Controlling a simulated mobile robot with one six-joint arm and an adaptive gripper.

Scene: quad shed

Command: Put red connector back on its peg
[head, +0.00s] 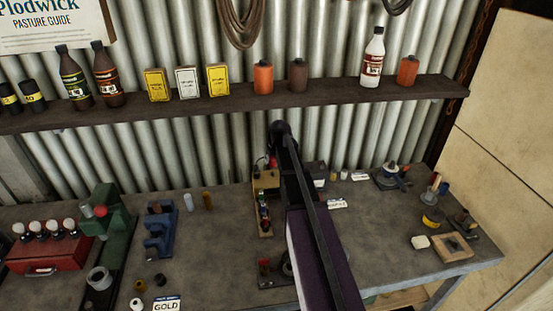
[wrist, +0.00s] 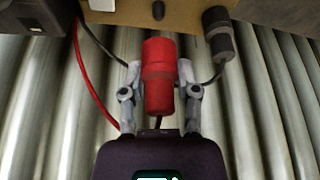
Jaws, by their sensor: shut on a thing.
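The red connector (wrist: 158,75) is upright in the wrist view, between the two fingers of my gripper (wrist: 159,82). The gripper is shut on it. Its top end is just below the edge of a tan wooden board (wrist: 125,18) in the picture. A short dark peg (wrist: 158,10) shows on that board, in line with the connector and apart from it. A black connector (wrist: 218,35) is at the board to the right. In the head view the wooden stand (head: 265,182) is at the back of the bench, and my arm hides most of my gripper and the connector there.
A red cable (wrist: 84,75) curves down on the left in the wrist view, and dark leads run beside the fingers. A dark box (wrist: 30,18) is at upper left. A shelf (head: 330,97) with bottles and cans runs above the bench (head: 215,245). A blue holder (head: 158,232) stands left.

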